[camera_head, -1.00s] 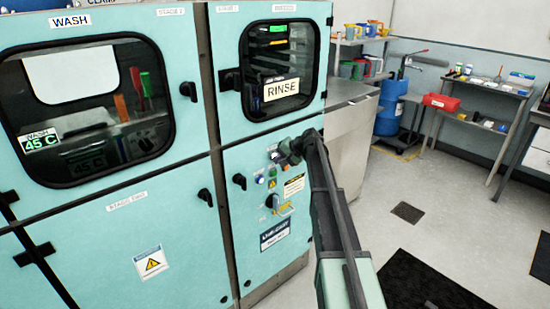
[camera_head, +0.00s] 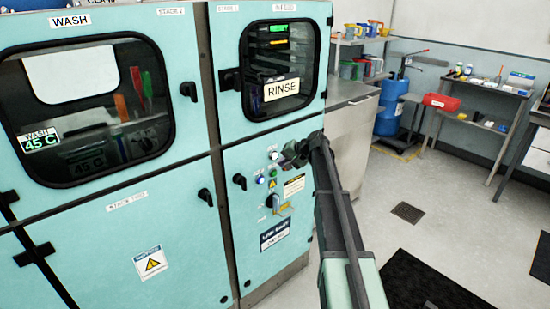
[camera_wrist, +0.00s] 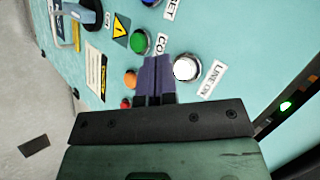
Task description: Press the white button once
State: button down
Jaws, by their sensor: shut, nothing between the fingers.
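The white button (camera_wrist: 186,67) is a round, bright button in a metal ring on the teal panel, beside a "LINE ON" label. In the head view the white button (camera_head: 273,155) shows just left of my gripper (camera_head: 288,156). In the wrist view my gripper (camera_wrist: 157,63) is shut and empty, with its dark purple fingers pointing at the panel. The fingertips appear just left of the white button, between it and the green button (camera_wrist: 142,40). I cannot tell the gap between fingertips and panel.
An orange button (camera_wrist: 131,79), a red button (camera_wrist: 126,103) and a blue button (camera_wrist: 150,2) sit close by on the panel. A rotary switch (camera_head: 273,202) is below. A steel counter (camera_head: 350,125) stands right of the cabinet. Open floor lies farther right.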

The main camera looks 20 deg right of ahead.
jog(key=s, duration=0.2)
jog(key=s+d, duration=0.1)
jog(key=shift+s+d, duration=0.15)
jog(key=shift+s, duration=0.25)
dwell(0.4)
jog(key=s+a+f+n+g+h, duration=0.1)
jog(key=s+a+n+g+h, duration=0.1)
jog(key=s+a, duration=0.6)
jog(key=s+a+f+n+g+h+p, duration=0.1)
jog(key=s+a+n+g+h, duration=0.1)
jog(key=s+a, duration=0.6)
jog(key=s+a+f+n+g+h, duration=0.2)
jog(key=s+a, duration=0.6)
jog(key=s, duration=1.1)
jog(key=shift+n+g+p, duration=0.4)
jog(key=shift+n+g, duration=0.3)
